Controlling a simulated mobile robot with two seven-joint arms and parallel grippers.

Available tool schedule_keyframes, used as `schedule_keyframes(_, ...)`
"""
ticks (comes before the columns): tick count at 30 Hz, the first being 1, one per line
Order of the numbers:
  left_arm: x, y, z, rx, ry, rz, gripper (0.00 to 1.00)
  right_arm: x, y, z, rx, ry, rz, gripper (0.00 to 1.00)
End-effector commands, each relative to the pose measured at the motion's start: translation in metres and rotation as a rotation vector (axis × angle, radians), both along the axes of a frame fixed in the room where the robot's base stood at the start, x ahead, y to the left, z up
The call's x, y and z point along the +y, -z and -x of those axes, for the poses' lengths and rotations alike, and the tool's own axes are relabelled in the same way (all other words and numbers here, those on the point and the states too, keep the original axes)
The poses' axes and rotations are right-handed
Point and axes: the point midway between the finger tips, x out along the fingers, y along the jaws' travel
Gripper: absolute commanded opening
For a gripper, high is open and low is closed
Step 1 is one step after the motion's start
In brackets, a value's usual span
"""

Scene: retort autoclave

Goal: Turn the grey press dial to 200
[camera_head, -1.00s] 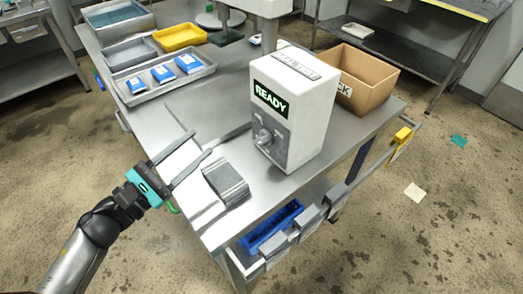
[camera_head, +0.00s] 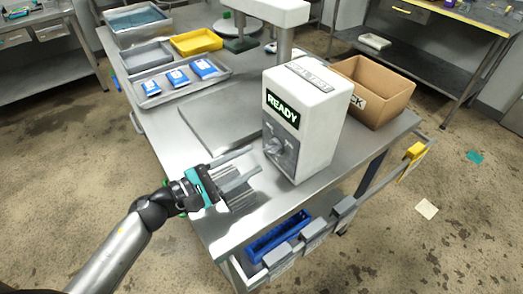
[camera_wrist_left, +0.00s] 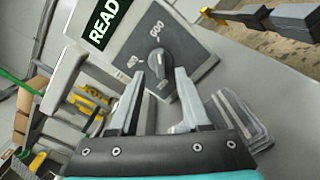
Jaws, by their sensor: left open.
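The grey press dial (camera_head: 274,146) is on the front of a white box-shaped control unit (camera_head: 315,130) with a green READY display (camera_head: 283,110). In the left wrist view the dark knob (camera_wrist_left: 160,73) sits on a grey plate with number marks, "600" readable near its top; the other marks are hard to read. My left gripper (camera_head: 254,161) is open and empty, its two fingers pointing at the dial from a short way in front. In the left wrist view the fingertips (camera_wrist_left: 161,72) appear around the knob's lower part; I cannot tell whether they touch it. My right gripper is not in view.
A ridged grey block (camera_head: 240,194) lies on the table under my left gripper. A cardboard box (camera_head: 372,92) stands behind the unit. A tray (camera_head: 146,98) with blue packets and a yellow bin (camera_head: 197,41) are at the back left. A blue bin (camera_head: 278,239) hangs below the table edge.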

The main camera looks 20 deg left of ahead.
Motion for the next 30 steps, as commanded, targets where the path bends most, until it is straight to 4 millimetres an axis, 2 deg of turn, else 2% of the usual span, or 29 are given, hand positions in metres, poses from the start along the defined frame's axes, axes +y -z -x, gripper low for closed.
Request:
schedule_keyframes(3,-0.011,-0.002,-0.015,-0.001,0.001,0.002,0.47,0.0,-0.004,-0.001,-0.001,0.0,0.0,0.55)
schedule_keyframes(9,-0.023,-0.001,-0.03,0.0,0.0,0.002,0.47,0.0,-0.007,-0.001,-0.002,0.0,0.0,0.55)
schedule_keyframes(21,-0.027,0.0,-0.034,0.002,-0.001,0.001,0.47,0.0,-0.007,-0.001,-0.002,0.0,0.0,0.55)
schedule_keyframes(30,-0.027,0.0,-0.034,0.001,0.0,0.002,0.14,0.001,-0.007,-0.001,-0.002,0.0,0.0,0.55)
